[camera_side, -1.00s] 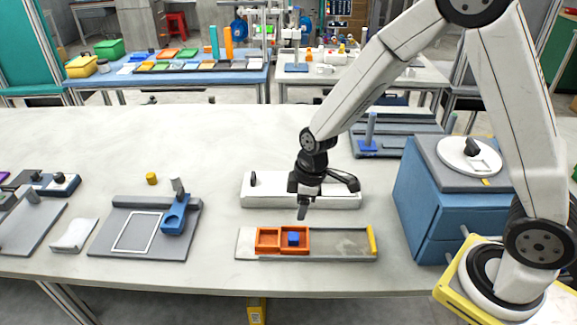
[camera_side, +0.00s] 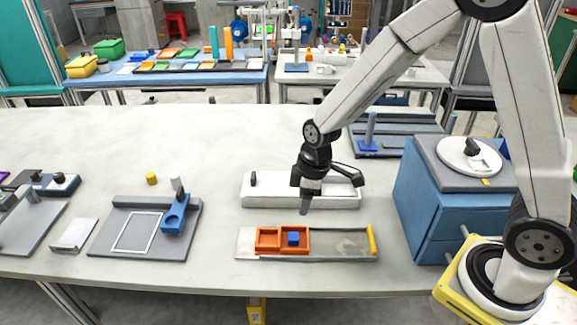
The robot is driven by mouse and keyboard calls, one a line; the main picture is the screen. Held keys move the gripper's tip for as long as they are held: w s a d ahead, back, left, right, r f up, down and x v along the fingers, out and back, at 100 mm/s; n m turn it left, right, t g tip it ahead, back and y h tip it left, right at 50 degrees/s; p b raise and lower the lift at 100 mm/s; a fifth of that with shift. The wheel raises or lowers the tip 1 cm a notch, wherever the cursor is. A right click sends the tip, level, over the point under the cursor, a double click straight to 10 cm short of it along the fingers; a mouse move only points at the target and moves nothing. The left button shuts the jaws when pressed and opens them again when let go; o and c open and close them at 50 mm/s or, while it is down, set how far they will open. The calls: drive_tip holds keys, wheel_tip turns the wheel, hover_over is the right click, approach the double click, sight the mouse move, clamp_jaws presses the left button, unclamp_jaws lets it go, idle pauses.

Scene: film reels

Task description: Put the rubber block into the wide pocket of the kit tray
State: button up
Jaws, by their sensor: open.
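The orange kit tray (camera_side: 267,250) lies on a long grey fixture near the table's front edge, with two pockets side by side. A small blue block (camera_side: 293,239), which looks like the rubber block, sits inside the right pocket, the slightly wider-looking one. The left pocket looks empty. My gripper (camera_side: 305,208) is black with grey fingers and points down. It is above and just behind the tray's right end, apart from the block, with nothing seen between its fingers. Seen from the side, the gap between the fingers is hard to make out.
The grey fixture (camera_side: 345,243) has a yellow end bar (camera_side: 372,240) at its right. A white bar-shaped fixture (camera_side: 265,190) lies behind the tray. A grey plate with a white outline (camera_side: 110,247) and a blue clamp (camera_side: 175,215) lie left. A blue cabinet (camera_side: 425,215) stands right.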

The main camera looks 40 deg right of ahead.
drive_tip(key=s+d+r+m, duration=0.2)
drive_tip(key=s+d+m, duration=0.1)
drive_tip(key=s+m, duration=0.1)
drive_tip(key=s+d+r+m+t+h, duration=0.1)
drive_tip(key=s+d+r+m, duration=0.1)
drive_tip(key=s, duration=0.4)
drive_tip(key=d+m, duration=0.1)
drive_tip(key=m, duration=0.1)
drive_tip(key=shift+s+r+m, duration=0.3)
drive_tip(key=shift+r+m, duration=0.1)
